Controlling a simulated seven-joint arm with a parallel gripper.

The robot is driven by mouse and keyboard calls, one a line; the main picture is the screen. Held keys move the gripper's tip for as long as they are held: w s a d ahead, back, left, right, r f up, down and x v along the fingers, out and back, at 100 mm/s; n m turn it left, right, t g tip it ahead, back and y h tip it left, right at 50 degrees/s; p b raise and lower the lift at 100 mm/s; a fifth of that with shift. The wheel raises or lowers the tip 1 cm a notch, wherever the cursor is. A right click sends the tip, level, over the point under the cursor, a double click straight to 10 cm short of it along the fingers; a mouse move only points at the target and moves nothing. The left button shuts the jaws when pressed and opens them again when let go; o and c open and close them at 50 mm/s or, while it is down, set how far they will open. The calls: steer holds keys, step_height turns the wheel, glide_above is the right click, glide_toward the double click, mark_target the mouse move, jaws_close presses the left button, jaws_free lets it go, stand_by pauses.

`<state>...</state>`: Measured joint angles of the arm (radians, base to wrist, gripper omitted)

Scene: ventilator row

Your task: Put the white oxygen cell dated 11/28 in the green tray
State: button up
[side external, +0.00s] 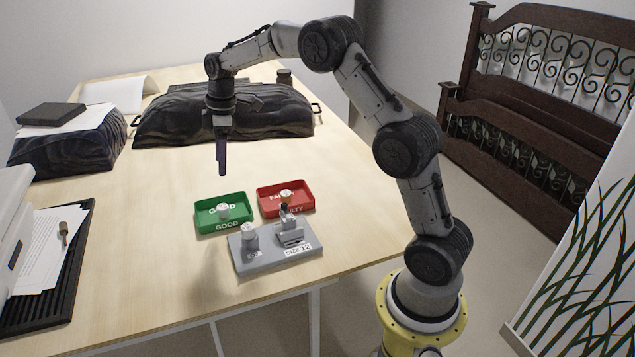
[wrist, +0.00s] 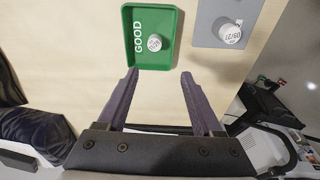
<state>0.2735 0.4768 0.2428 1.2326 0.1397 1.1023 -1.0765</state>
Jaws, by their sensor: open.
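The green tray (side external: 224,226) marked GOOD lies on the table, and it also shows in the wrist view (wrist: 142,14). One white cell (side external: 222,211) stands inside it; in the wrist view (wrist: 155,43) its label is too small to read surely. Another white cell (side external: 249,231) stands on the left of the grey block (side external: 268,265); in the wrist view (wrist: 230,33) its cap seems to read 09/27. A small pale-topped piece (side external: 286,195) is in the red tray (side external: 264,208). My gripper (side external: 222,172) is open and empty, above the table behind the green tray.
A test fixture (side external: 290,233) stands on the block's right, by a label that seems to read 12. A dark draped bundle (side external: 180,115) lies behind my gripper. A black rack with papers (side external: 50,270) is at left. Table left of the green tray is clear.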

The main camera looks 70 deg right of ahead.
steer(key=s+a+r+m+t+h, duration=0.1)
steer(key=s+a+r+m, duration=0.1)
steer(key=s+a+r, duration=0.35)
steer(key=s+a+r+m+t, duration=0.1)
steer(key=s+a+r+m, duration=0.1)
steer(key=s+r, duration=0.65)
steer(key=s+a+f+m+t, duration=0.1)
steer(key=s+a+f+m, duration=0.1)
steer(key=s, duration=0.8)
steer(key=s+a+f+m+t, duration=0.1)
steer(key=s+a+f+m, duration=0.1)
steer(key=s, duration=0.9)
steer(key=shift+f+m, duration=0.3)
steer(key=shift+f, duration=0.35)
steer(key=shift+s, duration=0.1)
